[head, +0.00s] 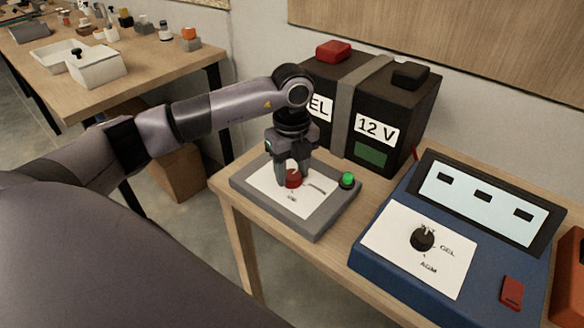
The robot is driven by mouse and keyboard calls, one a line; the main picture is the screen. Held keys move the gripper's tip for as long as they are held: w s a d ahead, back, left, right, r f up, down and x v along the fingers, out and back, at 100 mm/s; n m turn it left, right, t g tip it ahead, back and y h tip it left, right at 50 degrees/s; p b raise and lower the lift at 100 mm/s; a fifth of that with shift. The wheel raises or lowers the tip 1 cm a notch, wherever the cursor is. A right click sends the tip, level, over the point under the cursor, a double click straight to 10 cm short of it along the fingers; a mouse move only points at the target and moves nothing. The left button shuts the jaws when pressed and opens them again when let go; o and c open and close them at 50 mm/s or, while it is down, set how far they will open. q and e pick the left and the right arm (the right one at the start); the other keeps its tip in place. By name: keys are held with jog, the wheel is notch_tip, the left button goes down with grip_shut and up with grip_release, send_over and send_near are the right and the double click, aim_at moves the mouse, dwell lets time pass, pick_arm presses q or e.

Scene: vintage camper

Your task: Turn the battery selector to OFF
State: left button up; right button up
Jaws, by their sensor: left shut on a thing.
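The battery selector is a red knob (293,180) on the white face (310,208) of a grey box (316,231) on the wooden table. My left gripper (292,176) comes down on it from above, with its fingers shut around the knob. The knob is partly covered by the fingers. The markings on the face are too small and partly hidden to read, so I cannot tell where the knob points. A green button (347,180) sits at the box's right corner. My right gripper is not in view.
A black 12 V battery (396,108) stands close behind the box. A blue charger (370,266) with a black knob (422,239) stands to the right. A second table (150,62) with several items is at the back left. A cardboard box (178,174) is on the floor.

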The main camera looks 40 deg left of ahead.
aim_at(292, 175)
pick_arm(q)
jog(key=o, duration=1.1)
jog(key=shift+c, duration=0.2)
jog(key=shift+r, duration=0.1)
jog(key=shift+r, duration=3.55)
